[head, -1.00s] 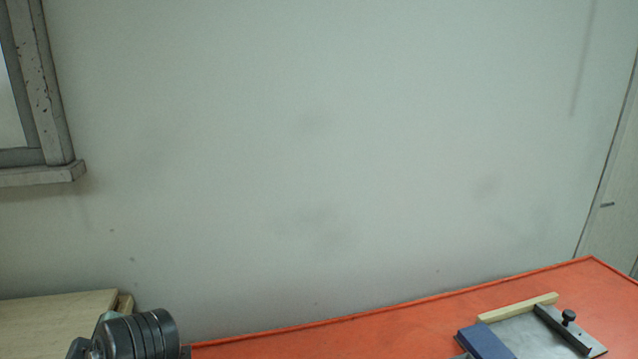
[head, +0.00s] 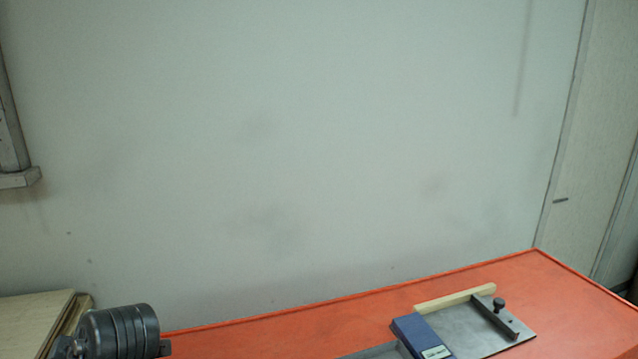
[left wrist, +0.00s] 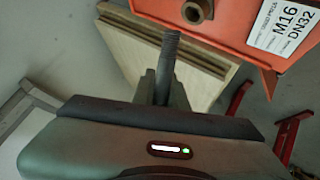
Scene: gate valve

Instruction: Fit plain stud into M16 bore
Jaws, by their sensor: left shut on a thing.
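In the left wrist view my left gripper (left wrist: 163,82) is shut on the stud (left wrist: 171,48), a dark grey rod that sticks out past the fingertips. Its lower end is hidden between the fingers. A brown round fitting with a dark hole (left wrist: 197,11) sits on an orange surface at the top edge, partly cut off. A white label reading M16 DN32 (left wrist: 284,25) is on the orange surface to its right. The stud's tip is apart from the hole, below and left of it in the picture. My right gripper is not in view.
In the head view an orange bench (head: 560,300) carries a grey metal plate (head: 465,335), a blue block (head: 418,335) and a wooden strip (head: 455,299). Wooden boards (head: 35,310) lie at the lower left; light boards (left wrist: 125,50) also show behind the stud in the wrist view.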

